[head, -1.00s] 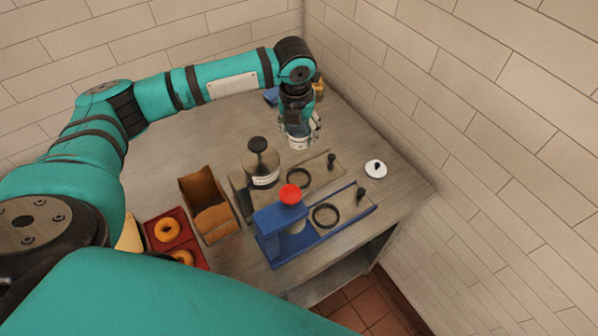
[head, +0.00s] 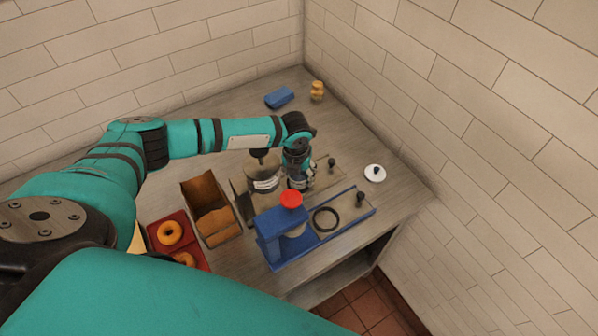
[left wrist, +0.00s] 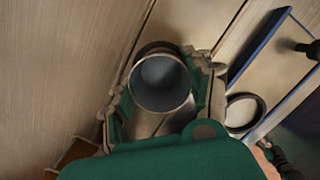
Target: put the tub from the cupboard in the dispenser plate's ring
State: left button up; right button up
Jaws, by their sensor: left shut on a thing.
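My left gripper (head: 299,184) is shut on the tub, over the dispenser's plate (head: 326,177). In the left wrist view the tub (left wrist: 161,82) is a grey, open-topped cup between the two fingers (left wrist: 162,92). In the head view the gripper mostly hides it. The dispenser (head: 264,178) is a labelled jar with a black knob, just left of the gripper. Its plate's ring is hidden in the head view; a dark curved edge (left wrist: 154,47) shows behind the tub in the wrist view. I cannot tell whether the tub touches the plate. My right gripper is out of view.
A blue press (head: 280,235) with a red knob and its own ring (head: 326,218) stands in front. A white lid (head: 375,173) lies right. A brown box (head: 209,212) and a red tray (head: 154,235) with bagels are left. The back counter is clear before a blue block (head: 279,97).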

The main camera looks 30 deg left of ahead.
pick_arm(q)
jog(key=shift+f, duration=0.2)
jog(key=shift+f, duration=0.1)
jog(key=shift+f, duration=0.1)
jog(key=o, duration=0.9)
jog(key=shift+r, duration=0.2)
jog(key=shift+s+d+r+b, duration=0.1)
jog(key=shift+s+r+b, duration=0.4)
jog(key=shift+r, duration=1.5)
jog(key=shift+s+r+b, duration=0.1)
jog(key=shift+r+b, duration=0.75)
jog(key=shift+r, duration=1.1)
jog(key=shift+s+d+r+b, duration=0.1)
jog(key=shift+s+r+b, duration=0.4)
jog(key=shift+r, duration=1.5)
